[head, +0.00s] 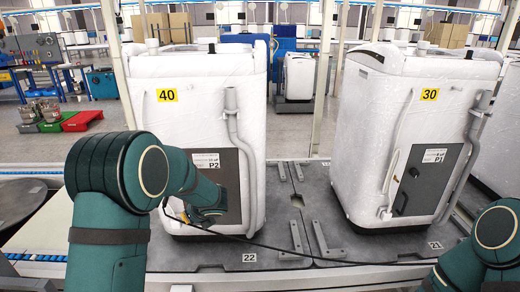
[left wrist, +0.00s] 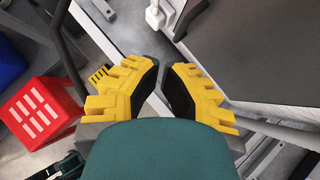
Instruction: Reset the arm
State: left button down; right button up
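My left arm (head: 110,215) comes in from the left in the head view. It is bent at the elbow, and its wrist end (head: 205,200) is in front of the dark panel of the white machine marked 40 (head: 195,120). In the left wrist view my left gripper (left wrist: 161,68) has yellow fingers with black pads, a narrow gap between them and nothing held. My right arm (head: 490,240) shows only in part at the lower right of the head view. My right gripper is out of view.
A second white machine marked 30 (head: 415,130) stands at the right. Both machines stand on a dark grey platform (head: 270,240) with metal brackets (head: 322,238). A thin black cable runs across the front. The left wrist view shows a red crate (left wrist: 38,112) at the left.

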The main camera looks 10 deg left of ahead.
pick_arm(q)
jog(key=s+d+f+n+g+h, duration=0.3)
jog(key=s+d+f+n+h, duration=0.4)
jog(key=s+d+f, duration=0.6)
jog(key=s+d+f+n+h, duration=0.2)
jog(key=s+d+f+n, duration=0.1)
jog(key=s+d+n, duration=0.2)
jog(key=s+d+f+n+h, duration=0.2)
jog(key=s+d+n, duration=0.3)
jog(key=n, duration=0.9)
jog(key=shift+s+d+f+n, duration=0.25)
jog(key=shift+s+f, duration=0.65)
jog(key=shift+s, duration=1)
